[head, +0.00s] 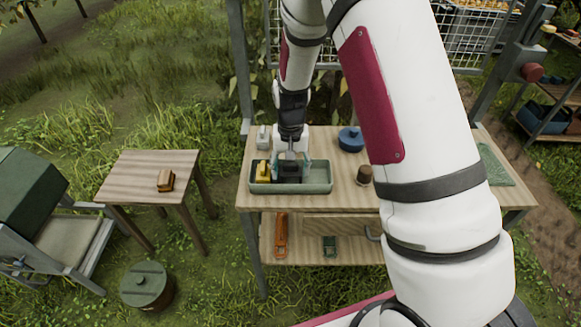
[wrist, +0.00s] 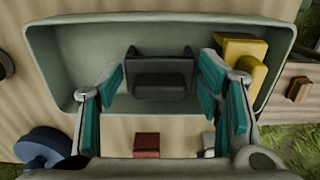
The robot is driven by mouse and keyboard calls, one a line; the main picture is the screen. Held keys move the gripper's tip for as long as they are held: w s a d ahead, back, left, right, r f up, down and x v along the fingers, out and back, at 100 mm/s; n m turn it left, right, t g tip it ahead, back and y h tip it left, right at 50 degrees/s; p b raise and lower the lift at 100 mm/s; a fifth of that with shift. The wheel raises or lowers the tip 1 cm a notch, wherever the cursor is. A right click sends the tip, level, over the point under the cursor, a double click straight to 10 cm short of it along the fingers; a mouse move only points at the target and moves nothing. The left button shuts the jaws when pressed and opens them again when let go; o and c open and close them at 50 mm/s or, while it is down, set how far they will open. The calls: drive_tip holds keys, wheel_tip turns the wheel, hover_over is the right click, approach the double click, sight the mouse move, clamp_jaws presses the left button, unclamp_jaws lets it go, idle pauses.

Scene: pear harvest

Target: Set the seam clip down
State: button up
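A black clip-like piece (wrist: 161,78), which I take for the seam clip, is inside the grey-green tray (wrist: 85,40) on the workbench. The black piece also shows in the head view (head: 289,173), under my gripper. My gripper (wrist: 160,88) reaches down into the tray, with teal finger pads on both sides of the black piece. The fingers are spread, with narrow gaps seen between pads and piece. Its underside and whether it rests fully on the tray floor are hidden. A yellow piece (wrist: 240,62) stands in the tray beside the right finger in the wrist view.
On the bench (head: 410,195) are a blue pot (head: 351,139), a brown jar (head: 364,175), a grey item (head: 263,137) and a green cloth-like sheet (head: 494,165). A red block (wrist: 146,145) lies just outside the tray. A side table (head: 140,170) holds a brown block (head: 166,180).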

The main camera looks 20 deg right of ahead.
sight(291, 165)
wheel_tip(291, 165, up, 12)
drive_tip(key=s+d+r+n+t, duration=0.1)
drive_tip(key=s+r+n+t, duration=0.1)
drive_tip(key=s+r, duration=1.1)
drive_tip(key=s+d+r+n+t, duration=0.1)
drive_tip(key=s+r+t, duration=0.2)
drive_tip(key=s, duration=1)
wheel_tip(291, 165, up, 2)
drive_tip(key=shift+s+r+n+b, duration=0.1)
drive_tip(key=shift+s+n+b, duration=0.2)
drive_tip(key=shift+b, duration=0.1)
